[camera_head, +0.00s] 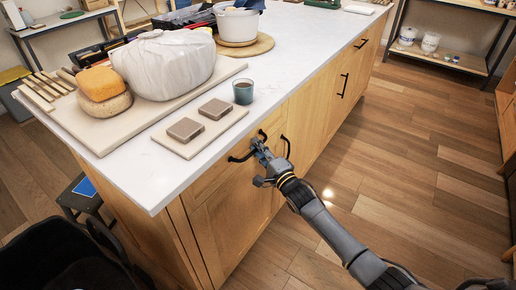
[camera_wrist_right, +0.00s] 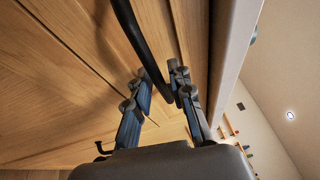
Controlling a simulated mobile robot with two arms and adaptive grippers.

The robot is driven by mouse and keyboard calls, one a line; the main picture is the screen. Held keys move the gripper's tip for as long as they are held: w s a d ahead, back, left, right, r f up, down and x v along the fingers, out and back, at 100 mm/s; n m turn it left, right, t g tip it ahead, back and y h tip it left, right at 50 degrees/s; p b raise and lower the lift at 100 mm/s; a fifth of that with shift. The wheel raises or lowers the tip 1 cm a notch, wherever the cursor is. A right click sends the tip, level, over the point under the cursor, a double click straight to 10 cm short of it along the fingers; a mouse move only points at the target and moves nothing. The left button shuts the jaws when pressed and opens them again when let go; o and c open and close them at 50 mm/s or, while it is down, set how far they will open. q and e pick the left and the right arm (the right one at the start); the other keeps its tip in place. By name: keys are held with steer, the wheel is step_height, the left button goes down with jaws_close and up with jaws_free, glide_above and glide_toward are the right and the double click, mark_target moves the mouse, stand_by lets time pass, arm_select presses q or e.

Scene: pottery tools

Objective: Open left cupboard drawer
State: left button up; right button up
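The wooden cupboard under the white counter has a drawer front (camera_head: 213,178) at its left end, flush with the cupboard face. A black bar handle (camera_head: 240,158) is on it, partly hidden by my right gripper (camera_head: 262,151). In the right wrist view the black handle bar (camera_wrist_right: 146,48) runs down between the two fingertips of my right gripper (camera_wrist_right: 160,88). The fingers are apart, one on each side of the bar, and the bar looks closer to the right finger. I cannot tell whether they touch it. My left gripper is not in view.
A second black handle (camera_head: 287,147) sits just right of my gripper. On the counter (camera_head: 290,62) are a board with two brown blocks (camera_head: 200,119), a dark cup (camera_head: 243,91) and a wrapped clay lump (camera_head: 165,65). The wooden floor (camera_head: 430,150) to the right is clear.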

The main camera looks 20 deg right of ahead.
jaws_close()
steer(key=s+d+p, duration=0.4)
steer(key=s+d, duration=0.9)
steer(key=s, duration=0.4)
steer(key=s+d+p, duration=0.5)
steer(key=s+d, duration=0.9)
steer(key=s, duration=0.3)
steer(key=shift+s, duration=0.25)
steer(key=shift+o, duration=2.3)
jaws_free()
